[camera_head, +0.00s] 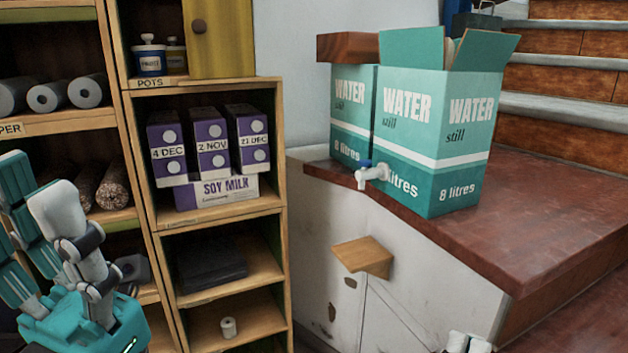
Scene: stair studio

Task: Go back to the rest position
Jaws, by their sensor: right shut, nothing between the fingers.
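My right gripper (468,343) shows only as small pale fingertips at the bottom edge, right of centre. They are close together, shut and empty, in front of the white cabinet. The rest of it is cut off by the frame. My left arm's teal and white jointed parts, with dark joints, fill the lower left corner in front of the shelves. I cannot tell from them whether the left gripper is open or shut.
A wooden shelf unit (281,250) with soy milk cartons (213,162) stands left of centre. Teal water boxes (432,150), one with a tap (366,176), stand on the reddish-brown top (540,225) of a white cabinet (335,225). A wooden block (363,256) juts from its front. Stairs (565,105) rise behind.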

